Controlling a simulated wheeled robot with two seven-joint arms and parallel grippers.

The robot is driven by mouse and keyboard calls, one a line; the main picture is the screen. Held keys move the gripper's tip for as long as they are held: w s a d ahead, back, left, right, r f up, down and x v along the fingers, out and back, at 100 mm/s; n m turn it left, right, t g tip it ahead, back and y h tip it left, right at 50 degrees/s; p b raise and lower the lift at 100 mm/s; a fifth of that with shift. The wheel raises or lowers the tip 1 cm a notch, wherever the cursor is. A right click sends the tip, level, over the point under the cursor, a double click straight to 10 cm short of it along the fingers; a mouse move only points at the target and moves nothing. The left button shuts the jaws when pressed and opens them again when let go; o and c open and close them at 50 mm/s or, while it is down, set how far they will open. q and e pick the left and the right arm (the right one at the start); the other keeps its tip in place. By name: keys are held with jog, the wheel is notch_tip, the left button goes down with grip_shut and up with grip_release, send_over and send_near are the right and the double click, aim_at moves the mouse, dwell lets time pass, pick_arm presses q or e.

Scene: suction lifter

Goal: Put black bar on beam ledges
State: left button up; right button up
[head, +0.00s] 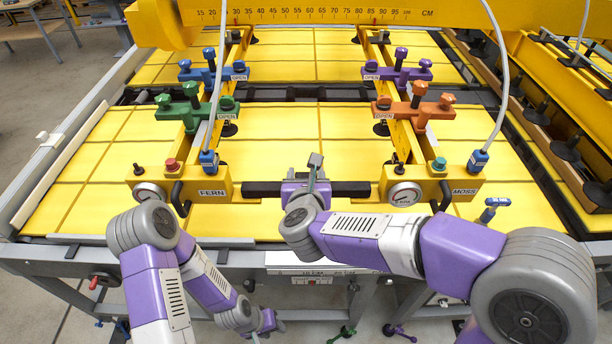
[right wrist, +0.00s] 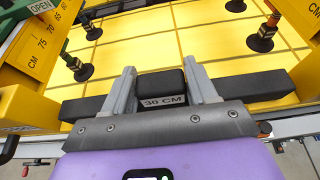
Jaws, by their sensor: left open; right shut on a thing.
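The black bar (head: 262,188) lies crosswise between the inner sides of the yellow FERN beam (head: 215,186) and the yellow MOSS beam (head: 436,186). My right gripper (head: 315,183) is over its middle. In the right wrist view, my right gripper (right wrist: 163,88) is shut on the bar's raised block labelled 30 CM, and the bar (right wrist: 255,88) extends to both sides, its ends close to the beams. I cannot tell whether its ends touch the ledges, which are hidden. My left gripper (head: 268,327) is open and empty, low in front of the table.
Green (head: 193,112), blue, purple and orange clamps marked OPEN sit on the beams. Gauges and hooked black handles are on the beam fronts. Grey hoses hang at both sides. A yellow ruler crossbeam (head: 300,15) spans the back. Yellow panels (head: 290,140) cover the table.

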jog(key=o, duration=1.1)
jog(key=shift+f, duration=0.1)
jog(key=shift+o, duration=0.2)
jog(key=shift+r+p, duration=0.3)
jog(key=v, duration=1.2)
jog(key=shift+b, duration=0.3)
jog(key=shift+f, duration=0.15)
